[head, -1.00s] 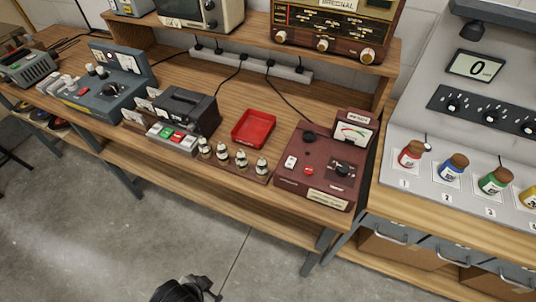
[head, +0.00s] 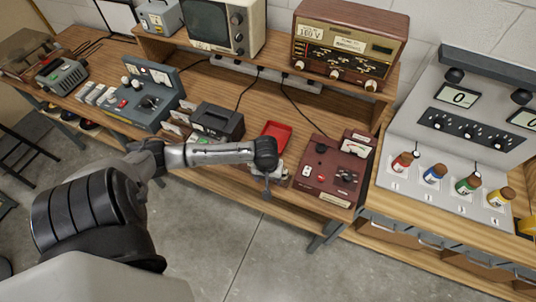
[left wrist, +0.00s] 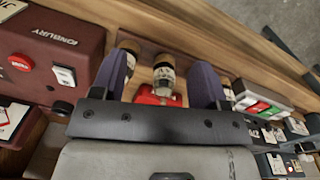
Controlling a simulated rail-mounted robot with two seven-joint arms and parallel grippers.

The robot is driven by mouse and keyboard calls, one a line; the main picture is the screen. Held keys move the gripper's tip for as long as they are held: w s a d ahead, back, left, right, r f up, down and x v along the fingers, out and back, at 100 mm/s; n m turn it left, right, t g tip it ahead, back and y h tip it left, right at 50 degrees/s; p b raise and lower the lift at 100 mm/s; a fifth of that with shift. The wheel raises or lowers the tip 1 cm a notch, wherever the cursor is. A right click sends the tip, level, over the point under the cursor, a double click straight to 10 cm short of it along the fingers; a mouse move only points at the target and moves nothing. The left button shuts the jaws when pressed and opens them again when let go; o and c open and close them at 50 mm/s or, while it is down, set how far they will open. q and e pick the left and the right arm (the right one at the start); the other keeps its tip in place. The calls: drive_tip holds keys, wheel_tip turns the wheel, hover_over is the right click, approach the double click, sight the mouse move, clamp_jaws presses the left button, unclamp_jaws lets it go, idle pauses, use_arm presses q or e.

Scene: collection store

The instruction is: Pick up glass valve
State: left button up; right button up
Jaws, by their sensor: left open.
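Several small glass valves with pale, labelled bodies and brownish tops stand in a row at the bench's front edge. In the left wrist view one glass valve (left wrist: 164,76) shows between the fingers of my open left gripper (left wrist: 161,68). A second valve (left wrist: 130,52) is partly hidden by the left-hand finger, and another (left wrist: 229,95) shows beside the right-hand finger. I cannot tell whether the fingers touch any valve. In the head view my left gripper (head: 267,181) is over the row, and the arm hides most of the valves. My right gripper is not in view.
A red tray (head: 277,131) lies behind the valves. A maroon tester (head: 333,171) stands close on the right, and a dark case (head: 217,120) on the left. Coloured bottles stand on the grey panel (head: 440,150) at right. The floor in front is clear.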

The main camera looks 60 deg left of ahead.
use_arm(q)
drive_tip(key=w+a+r+n+p, duration=0.3)
drive_tip(key=a+r+n, duration=0.1)
drive_tip(key=a+r, duration=0.35)
drive_tip(key=shift+n, duration=0.4)
wheel_tip(320, 180, down, 8)
drive_tip(key=shift+r, duration=0.1)
drive_tip(key=f, duration=0.4)
drive_tip(key=shift+w+d, duration=0.2)
drive_tip(key=shift+d, duration=0.1)
drive_tip(key=shift+f, duration=0.55)
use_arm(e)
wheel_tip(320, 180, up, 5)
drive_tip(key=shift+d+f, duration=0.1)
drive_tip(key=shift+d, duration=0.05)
use_arm(q)
drive_tip(key=c, duration=1.1)
